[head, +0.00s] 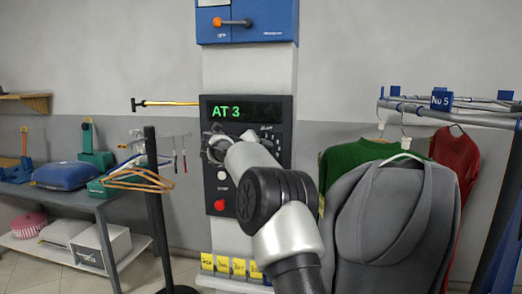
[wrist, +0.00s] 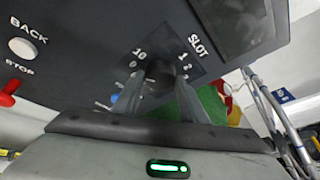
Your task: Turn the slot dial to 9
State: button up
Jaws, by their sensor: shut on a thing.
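The black control panel (head: 284,155) stands on a pale column, and its green display (head: 232,112) reads "AT 3". My gripper (head: 213,148) is at the left part of the panel and covers the dial in the head view. In the wrist view the dark slot dial (wrist: 160,72) sits between my two fingers (wrist: 160,92), and they are shut on it. The "SLOT" label and the numbers 10, 1 and 2 show around the dial. The other numbers are hidden or too blurred to read, and I cannot tell where the dial points.
A grey hoodie (head: 390,230) hangs on the rail at right.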

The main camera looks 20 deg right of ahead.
jog(key=shift+r, duration=0.1)
jog(key=o, duration=1.1)
jog(key=shift+c, duration=0.2)
jog(key=b+v, duration=0.1)
jog(key=v, duration=1.6)
jog(key=shift+s, duration=0.15)
jog(key=shift+a, duration=0.15)
